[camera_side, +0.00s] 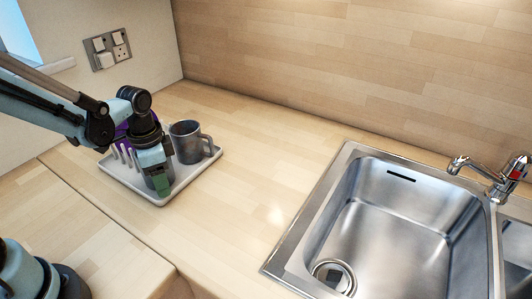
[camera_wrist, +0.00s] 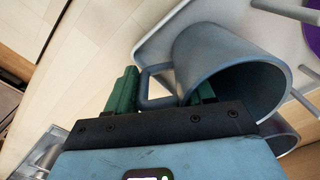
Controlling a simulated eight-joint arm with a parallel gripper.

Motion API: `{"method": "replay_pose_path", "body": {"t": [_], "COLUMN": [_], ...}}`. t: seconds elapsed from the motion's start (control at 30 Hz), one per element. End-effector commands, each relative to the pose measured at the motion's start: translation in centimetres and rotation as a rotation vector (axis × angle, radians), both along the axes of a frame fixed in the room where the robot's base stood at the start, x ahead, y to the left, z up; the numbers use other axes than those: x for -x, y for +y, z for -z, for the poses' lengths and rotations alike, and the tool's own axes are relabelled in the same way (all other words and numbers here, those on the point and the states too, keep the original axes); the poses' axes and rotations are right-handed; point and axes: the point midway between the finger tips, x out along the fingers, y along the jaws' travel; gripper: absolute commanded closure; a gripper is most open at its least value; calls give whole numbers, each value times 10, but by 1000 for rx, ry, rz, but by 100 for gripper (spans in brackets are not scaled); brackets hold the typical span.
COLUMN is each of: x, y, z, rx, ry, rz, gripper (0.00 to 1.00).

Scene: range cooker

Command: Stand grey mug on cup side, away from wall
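A grey mug (camera_wrist: 225,55) stands on the pale drying tray (camera_wrist: 150,45), its mouth towards the wrist camera and its handle (camera_wrist: 150,84) pointing left. The right finger overlaps the mug's rim; contact cannot be told.
Pale pegs (camera_side: 122,155) and a purple item (camera_side: 121,131) are on the tray's left side, partly hidden by my arm. The tray (camera_side: 205,164) rests on the wooden counter. Clear counter (camera_side: 265,165) lies between it and the steel sink (camera_side: 400,215). Walls stand behind and left.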

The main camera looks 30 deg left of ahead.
Motion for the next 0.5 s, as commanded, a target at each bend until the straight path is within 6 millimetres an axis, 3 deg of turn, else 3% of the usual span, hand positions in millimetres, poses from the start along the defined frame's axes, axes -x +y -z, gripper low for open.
{"method": "replay_pose_path", "body": {"t": [0.03,0.13,0.5], "x": [0,0,0], "y": [0,0,0], "z": [0,0,-3], "rx": [0,0,0], "ry": [0,0,0], "rz": [0,0,0], "gripper": [39,24,23]}}
